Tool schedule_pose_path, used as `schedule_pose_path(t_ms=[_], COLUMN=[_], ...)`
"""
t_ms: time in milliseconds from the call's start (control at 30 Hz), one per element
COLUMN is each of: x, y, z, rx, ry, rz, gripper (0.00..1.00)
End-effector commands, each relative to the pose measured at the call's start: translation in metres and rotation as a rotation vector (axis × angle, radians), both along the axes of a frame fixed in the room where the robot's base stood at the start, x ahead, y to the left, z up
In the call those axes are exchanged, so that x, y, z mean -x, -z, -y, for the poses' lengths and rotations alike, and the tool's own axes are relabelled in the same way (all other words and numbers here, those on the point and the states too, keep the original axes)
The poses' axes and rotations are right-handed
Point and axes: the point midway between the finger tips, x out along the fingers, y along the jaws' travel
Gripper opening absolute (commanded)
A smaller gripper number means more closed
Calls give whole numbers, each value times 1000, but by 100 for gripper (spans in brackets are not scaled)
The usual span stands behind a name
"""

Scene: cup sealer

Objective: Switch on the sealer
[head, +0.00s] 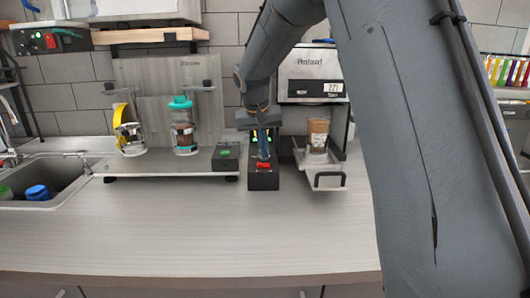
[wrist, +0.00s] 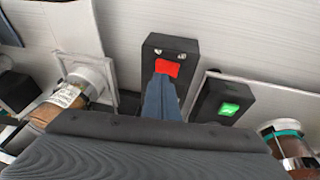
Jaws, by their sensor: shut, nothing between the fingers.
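The sealer (head: 312,66) is a metal-fronted machine at the back right with a display reading about 221. A cup (head: 317,137) with brown contents stands in its pulled-out tray (head: 328,181). Left of the tray is a black switch box (head: 263,181) with a red switch (head: 264,165); the red switch also shows in the wrist view (wrist: 167,68). My gripper (head: 263,157) is shut and empty, pointing down over the box. In the wrist view its fingertips (wrist: 161,82) are right at the near edge of the red switch; I cannot tell if they touch.
A small box with a green button (head: 226,152) stands just left of the switch box. Two dispensers, one yellow (head: 127,130) and one teal-topped (head: 182,125), stand further left. A sink (head: 50,185) is at the far left. The front counter is clear.

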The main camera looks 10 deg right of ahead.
Motion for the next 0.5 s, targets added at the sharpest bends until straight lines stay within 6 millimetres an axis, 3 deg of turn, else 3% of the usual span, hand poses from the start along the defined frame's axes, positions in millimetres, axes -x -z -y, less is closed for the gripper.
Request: schedule_pose_path(t_ms=[167,500], x=[2,24], y=[-34,-95], z=[0,7], rx=[0,0], ry=[2,1], rz=[7,3], gripper=[0,0])
